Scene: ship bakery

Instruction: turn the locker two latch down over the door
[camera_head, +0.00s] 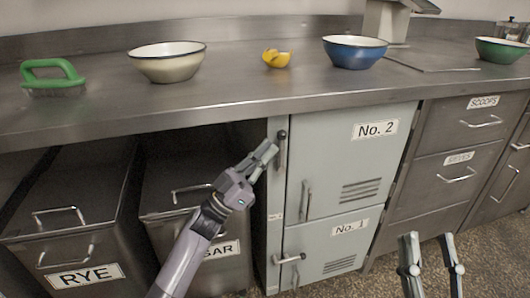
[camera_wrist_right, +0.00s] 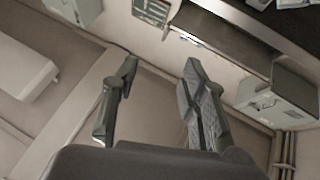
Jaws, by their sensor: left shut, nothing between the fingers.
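The locker two door (camera_head: 345,165), pale green and marked "No. 2", stands flush in its frame under the counter. Its latch (camera_head: 282,148) is a small dark-knobbed bar on the frame post left of the door, and it looks roughly upright. My left gripper (camera_head: 268,150) is shut and empty, its fingertips close beside the latch; I cannot tell whether they touch it. My right gripper (camera_head: 432,240) is open and empty, low in front of the lockers at the right. It also shows open in the right wrist view (camera_wrist_right: 157,85), with nothing between the fingers.
Below is the "No. 1" locker door (camera_head: 325,250) with its latch (camera_head: 289,258) lying across sideways. The steel counter (camera_head: 240,100) overhangs the lockers. Bins, one marked "RYE" (camera_head: 85,277), stand at left. Drawers (camera_head: 465,125) are at right.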

